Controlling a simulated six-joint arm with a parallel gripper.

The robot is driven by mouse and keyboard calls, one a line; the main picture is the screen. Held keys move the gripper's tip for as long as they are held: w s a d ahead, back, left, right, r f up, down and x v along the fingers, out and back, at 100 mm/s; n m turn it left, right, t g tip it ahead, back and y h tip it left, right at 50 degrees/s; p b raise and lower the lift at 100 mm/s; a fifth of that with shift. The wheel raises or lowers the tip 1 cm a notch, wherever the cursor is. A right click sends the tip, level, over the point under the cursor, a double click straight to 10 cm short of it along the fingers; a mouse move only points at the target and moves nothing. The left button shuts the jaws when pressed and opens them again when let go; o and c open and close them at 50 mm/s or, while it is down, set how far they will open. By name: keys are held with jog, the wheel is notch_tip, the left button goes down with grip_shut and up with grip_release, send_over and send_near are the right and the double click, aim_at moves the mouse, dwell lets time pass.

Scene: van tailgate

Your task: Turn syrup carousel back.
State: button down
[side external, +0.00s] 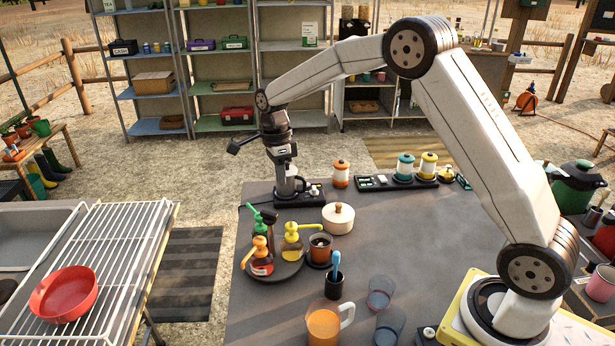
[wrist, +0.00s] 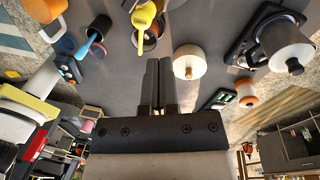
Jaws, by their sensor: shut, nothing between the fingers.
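The syrup carousel is a dark round tray (side external: 288,272) on the grey table in the side view. It bears pump bottles: one with a green pump (side external: 254,218), one with an orange pump (side external: 260,246) and one with a yellow pump (side external: 292,235). In the wrist view, a yellow pump (wrist: 145,15) shows at the top edge; most of the carousel is out of that view. My gripper (side external: 285,172) is behind and above the carousel, apart from it. In the wrist view, my gripper's fingers (wrist: 159,75) are together and hold nothing.
A cream lidded pot (side external: 338,218) and a glass of dark drink (side external: 320,246) stand right of the carousel. A black-based appliance (side external: 302,196) is close below my gripper. A dark cup with a blue-handled tool (side external: 335,285) stands in front.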

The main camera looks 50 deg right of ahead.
jog(key=d+f+n+g+y, duration=0.1)
jog(key=d+f+n+g, duration=0.1)
jog(key=d+n, duration=0.7)
jog(key=n, duration=0.7)
jog(key=shift+s+f+n+y, duration=0.15)
jog(key=shift+s+n+y, duration=0.15)
jog(key=shift+n+y, duration=0.1)
jog(key=shift+f, duration=0.1)
jog(key=shift+s+a+f, duration=0.7)
jog(key=shift+s+f, duration=0.35)
jog(key=shift+f, duration=0.45)
jog(key=shift+s+a+f, duration=0.65)
jog(key=shift+s+f, duration=0.45)
jog(key=shift+f, duration=0.45)
jog(key=shift+s+a+f, duration=0.7)
jog(key=shift+s+f, duration=0.35)
jog(key=shift+f, duration=0.45)
jog(key=shift+s, duration=0.15)
jog(key=shift+s+a+m, duration=0.15)
jog(key=shift+a+m, duration=0.05)
jog(key=shift+m, duration=0.2)
